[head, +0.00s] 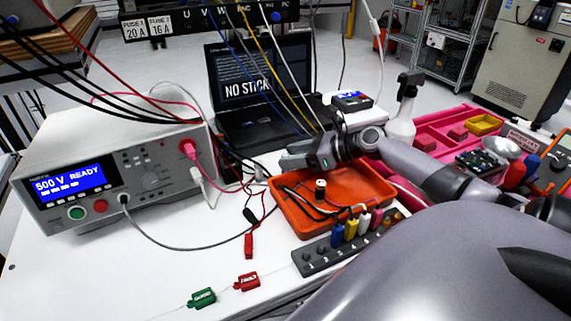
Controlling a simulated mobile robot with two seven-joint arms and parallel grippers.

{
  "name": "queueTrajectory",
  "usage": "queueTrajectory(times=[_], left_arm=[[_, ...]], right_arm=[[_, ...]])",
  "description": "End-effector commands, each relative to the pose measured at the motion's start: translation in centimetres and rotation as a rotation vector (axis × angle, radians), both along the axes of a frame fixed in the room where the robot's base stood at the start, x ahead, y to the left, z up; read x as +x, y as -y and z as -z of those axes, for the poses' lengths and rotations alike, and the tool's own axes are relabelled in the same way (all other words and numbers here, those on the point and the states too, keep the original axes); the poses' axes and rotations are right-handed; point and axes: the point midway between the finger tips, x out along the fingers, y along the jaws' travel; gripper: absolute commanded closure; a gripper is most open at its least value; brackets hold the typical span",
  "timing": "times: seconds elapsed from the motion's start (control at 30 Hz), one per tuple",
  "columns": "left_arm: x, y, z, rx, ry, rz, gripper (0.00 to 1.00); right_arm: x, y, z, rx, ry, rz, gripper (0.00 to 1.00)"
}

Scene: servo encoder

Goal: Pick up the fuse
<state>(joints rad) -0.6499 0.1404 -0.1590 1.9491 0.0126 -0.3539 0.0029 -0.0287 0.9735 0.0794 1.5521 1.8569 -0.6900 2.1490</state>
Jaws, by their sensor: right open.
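A small upright cylinder with dark and pale bands (320,189) is in the orange tray (289,216); it may be the fuse, but it is too small to be sure. My right gripper (287,155) is open, pointing left, above the tray's back left edge. It is up and to the left of the cylinder and apart from it. No object shows between its fingers. My left gripper is out of view.
A grey tester (115,165) stands at left, with cables crossing the white table (80,265). A laptop (262,85) is behind. A terminal strip (325,255) lies in front of the tray. Pink foam (440,128), a spray bottle (402,110) and meters crowd the right. The front left table is mostly clear.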

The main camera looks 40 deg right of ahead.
Motion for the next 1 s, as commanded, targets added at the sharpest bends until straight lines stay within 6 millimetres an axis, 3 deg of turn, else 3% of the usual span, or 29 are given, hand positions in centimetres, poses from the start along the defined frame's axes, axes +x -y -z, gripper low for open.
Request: queueTrajectory(times=[0.1,0.2,0.27,0.73,0.87,1.0], left_arm=[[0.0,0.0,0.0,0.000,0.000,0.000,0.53],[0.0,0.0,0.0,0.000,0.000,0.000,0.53],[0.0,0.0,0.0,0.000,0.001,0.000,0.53],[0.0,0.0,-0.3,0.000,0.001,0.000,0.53],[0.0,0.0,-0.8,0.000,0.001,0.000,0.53],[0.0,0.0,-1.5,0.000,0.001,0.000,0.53]], right_arm=[[0.0,0.0,0.0,0.001,0.000,0.000,0.51],[0.0,0.0,0.0,0.001,0.000,0.000,0.83],[0.0,0.0,0.0,0.001,0.000,0.000,1.00],[0.0,0.0,-1.0,0.000,0.001,0.000,1.00],[0.0,0.0,-2.8,-0.002,0.001,-0.001,1.00],[0.0,0.0,-6.1,-0.004,0.004,-0.002,1.00]])
